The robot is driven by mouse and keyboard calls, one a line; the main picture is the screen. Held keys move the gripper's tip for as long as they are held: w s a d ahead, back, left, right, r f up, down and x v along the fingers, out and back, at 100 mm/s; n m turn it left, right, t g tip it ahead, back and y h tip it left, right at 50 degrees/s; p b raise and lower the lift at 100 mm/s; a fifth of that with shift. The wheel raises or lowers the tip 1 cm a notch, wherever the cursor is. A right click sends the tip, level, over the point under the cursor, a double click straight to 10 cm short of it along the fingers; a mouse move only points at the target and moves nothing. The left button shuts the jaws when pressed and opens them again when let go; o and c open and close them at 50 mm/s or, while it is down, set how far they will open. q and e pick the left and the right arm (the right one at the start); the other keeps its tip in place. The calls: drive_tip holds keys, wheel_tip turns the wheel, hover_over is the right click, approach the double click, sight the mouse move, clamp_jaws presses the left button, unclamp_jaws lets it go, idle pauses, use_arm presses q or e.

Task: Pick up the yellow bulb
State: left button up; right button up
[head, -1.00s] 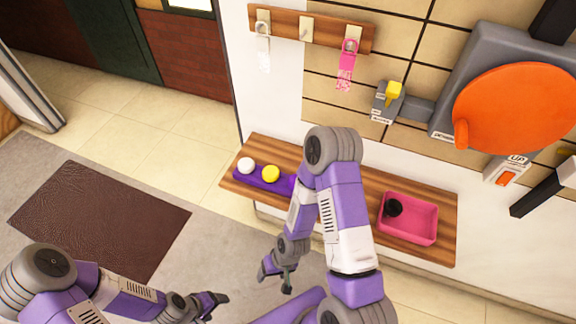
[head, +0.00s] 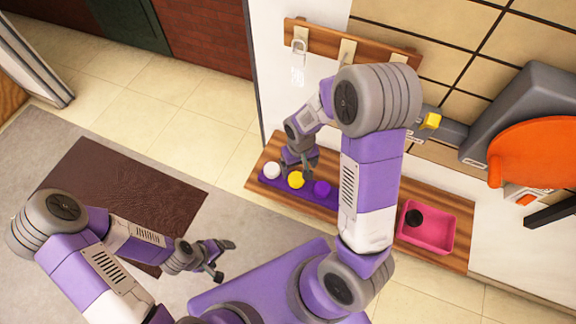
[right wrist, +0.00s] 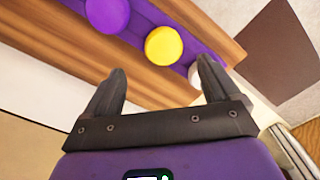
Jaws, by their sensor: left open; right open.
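The yellow bulb (head: 296,180) sits in a purple tray (head: 266,178) on the wooden shelf, between a white bulb (head: 272,170) and a purple bulb (head: 322,188). My right gripper (head: 298,168) is open over the shelf, close to the yellow bulb. In the right wrist view the yellow bulb (right wrist: 164,46) shows ahead of the gap between the open fingers (right wrist: 160,80), and nothing is held. The purple bulb (right wrist: 107,14) is left of it there; the white bulb is partly hidden behind a finger. My left gripper (head: 220,260) is open and empty over the floor.
The wooden shelf (head: 258,160) runs along the wall. A pink bin (head: 445,240) with a dark round thing (head: 413,218) inside stands at its right end. A hook rack (head: 320,40) and an orange disc (head: 540,152) are on the wall above.

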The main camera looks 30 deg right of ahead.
sight(296, 177)
drive_tip(key=f, duration=0.5)
drive_tip(key=f+b, duration=0.1)
drive_tip(key=f, duration=0.1)
drive_tip(key=shift+w+a+f, duration=0.2)
drive_tip(key=shift+w, duration=0.1)
drive_tip(key=c, duration=1.1)
